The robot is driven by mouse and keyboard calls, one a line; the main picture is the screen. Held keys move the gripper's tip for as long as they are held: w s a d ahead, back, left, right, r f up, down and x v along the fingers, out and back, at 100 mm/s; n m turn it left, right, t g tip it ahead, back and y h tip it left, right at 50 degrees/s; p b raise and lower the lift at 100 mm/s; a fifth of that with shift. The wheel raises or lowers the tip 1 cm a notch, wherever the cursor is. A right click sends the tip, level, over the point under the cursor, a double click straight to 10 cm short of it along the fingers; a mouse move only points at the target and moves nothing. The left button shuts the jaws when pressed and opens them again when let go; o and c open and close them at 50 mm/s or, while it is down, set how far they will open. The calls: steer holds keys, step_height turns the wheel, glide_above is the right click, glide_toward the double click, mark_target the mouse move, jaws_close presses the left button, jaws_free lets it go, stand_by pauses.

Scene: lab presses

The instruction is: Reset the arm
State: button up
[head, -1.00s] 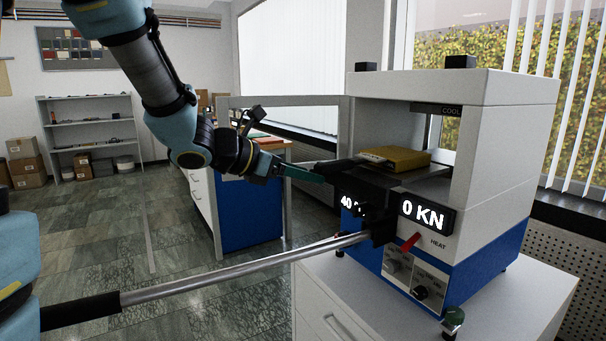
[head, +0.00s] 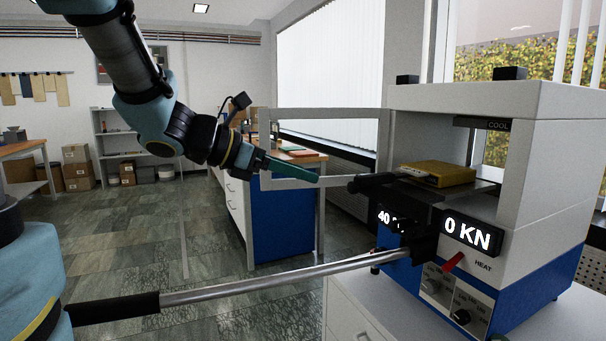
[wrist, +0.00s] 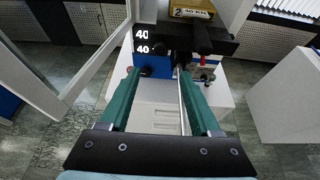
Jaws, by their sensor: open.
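My gripper (head: 292,170) is at the end of my arm, to the left of the lab press (head: 545,110). In the wrist view its two green fingers (wrist: 160,95) are spread apart with nothing held between them. A yellow block (head: 437,174) lies on the platen inside the press, apart from my gripper. The block also shows at the top of the wrist view (wrist: 193,12). The press displays read "40" and "0 KN" (head: 467,233). A long metal lever (head: 280,275) with a black grip extends left from the press front.
The press's framed door (head: 278,119) stands open behind my gripper. The press rests on a white cabinet (head: 345,315). A blue and white bench (head: 275,222) stands behind. Shelves and boxes (head: 77,165) are at the far left; the floor between is clear.

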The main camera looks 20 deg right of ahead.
steer(key=a+f+m+y, duration=0.6)
steer(key=a+f+m, duration=0.4)
steer(key=a, duration=0.2)
steer(key=s+a+f+m+y, duration=0.1)
steer(key=a+f+m+y, duration=0.6)
steer(key=a+f+m, duration=0.3)
steer(key=a+f, duration=0.1)
steer(key=a, duration=0.2)
steer(key=shift+s+a, duration=0.15)
steer(key=shift+a, duration=0.15)
